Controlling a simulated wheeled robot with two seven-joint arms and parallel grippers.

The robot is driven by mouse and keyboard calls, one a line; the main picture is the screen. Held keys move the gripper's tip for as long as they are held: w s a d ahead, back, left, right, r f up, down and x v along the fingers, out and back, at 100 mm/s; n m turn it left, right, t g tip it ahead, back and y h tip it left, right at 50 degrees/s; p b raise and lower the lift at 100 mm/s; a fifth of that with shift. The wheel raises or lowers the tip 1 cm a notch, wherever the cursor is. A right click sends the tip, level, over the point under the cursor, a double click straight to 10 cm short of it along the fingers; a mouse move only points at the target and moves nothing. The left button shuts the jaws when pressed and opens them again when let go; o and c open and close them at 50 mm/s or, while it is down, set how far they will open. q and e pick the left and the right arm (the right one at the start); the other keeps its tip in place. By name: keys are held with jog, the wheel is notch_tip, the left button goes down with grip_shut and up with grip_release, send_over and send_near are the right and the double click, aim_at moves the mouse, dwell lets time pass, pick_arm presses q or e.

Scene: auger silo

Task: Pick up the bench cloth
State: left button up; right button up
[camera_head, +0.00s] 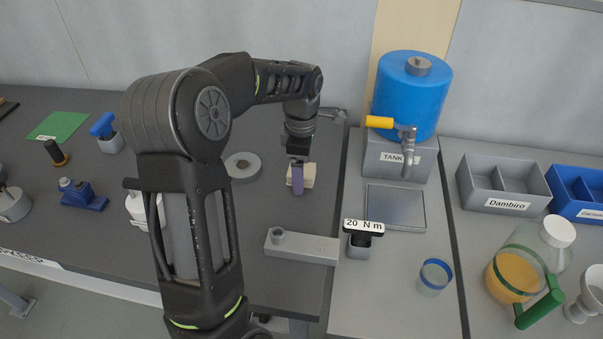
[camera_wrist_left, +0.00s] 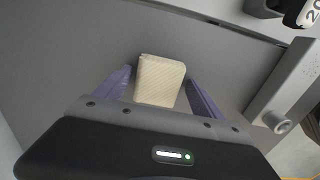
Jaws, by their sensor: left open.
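The bench cloth (camera_head: 308,176) is a cream folded pad on the dark grey bench. In the head view it shows partly behind my left gripper (camera_head: 297,180), whose purple finger hides some of it. In the left wrist view the cloth (camera_wrist_left: 160,80) lies between the two purple fingers of my left gripper (camera_wrist_left: 160,90). The fingers are apart, with a gap on each side of the cloth. I cannot tell how far above the bench the fingertips are. My right gripper is in neither view.
A grey block with a round peg (camera_head: 302,246) lies in front of the cloth. A grey disc (camera_head: 242,166) lies to its left. A blue tank with a yellow-handled tap (camera_head: 411,95) and a 20 N m tool (camera_head: 361,238) stand to the right. Bare bench surrounds the cloth.

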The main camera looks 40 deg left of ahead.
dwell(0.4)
pick_arm(q)
jog(key=c, duration=1.5)
jog(key=shift+o, duration=0.2)
notch_tip(320, 180, up, 10)
